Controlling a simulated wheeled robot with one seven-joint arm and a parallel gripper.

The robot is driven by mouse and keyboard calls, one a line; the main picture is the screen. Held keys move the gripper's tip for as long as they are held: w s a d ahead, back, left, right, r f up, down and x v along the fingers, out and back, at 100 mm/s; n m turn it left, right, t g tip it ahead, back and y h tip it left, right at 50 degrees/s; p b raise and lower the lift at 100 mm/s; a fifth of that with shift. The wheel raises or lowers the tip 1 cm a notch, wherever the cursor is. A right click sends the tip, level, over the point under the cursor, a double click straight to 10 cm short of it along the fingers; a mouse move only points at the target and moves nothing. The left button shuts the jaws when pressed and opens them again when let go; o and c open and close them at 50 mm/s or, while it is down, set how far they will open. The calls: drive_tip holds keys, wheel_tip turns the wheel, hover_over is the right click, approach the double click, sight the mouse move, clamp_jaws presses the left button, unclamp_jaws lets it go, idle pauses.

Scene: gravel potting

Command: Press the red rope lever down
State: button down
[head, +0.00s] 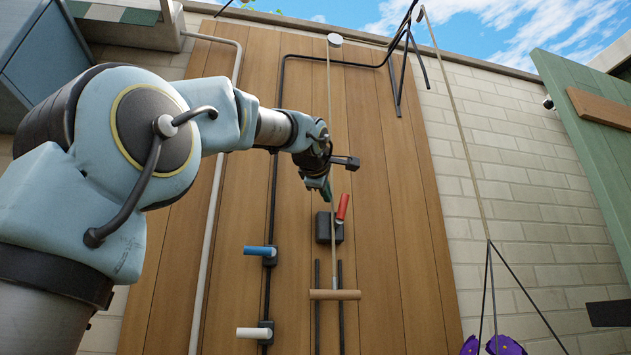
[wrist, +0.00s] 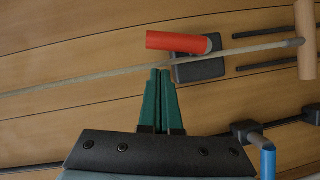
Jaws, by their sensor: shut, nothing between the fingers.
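The red rope lever (head: 343,207) points up and slightly right from a black box (head: 324,228) on the wooden wall panel. In the wrist view the red lever (wrist: 177,42) lies across the upper middle, with its black box (wrist: 199,69) beside it. A rope (head: 330,130) runs down past the box to a wooden bar (head: 335,295). My gripper (head: 327,195) is just above and left of the lever. In the wrist view its green fingers (wrist: 160,74) are together, empty, with tips close to the rope. I cannot tell whether they touch it.
A blue-handled valve (head: 259,251) and a white-handled valve (head: 254,333) sit on the dark pipe, lower left of the lever. Two dark upright rods (head: 317,320) stand by the wooden bar. A second rope (head: 456,130) hangs at the right. The panel right of the lever is clear.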

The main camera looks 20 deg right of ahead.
drive_tip(key=shift+s+d+f, duration=0.15)
drive_tip(key=shift+d+f, duration=0.15)
drive_tip(key=shift+d, duration=0.45)
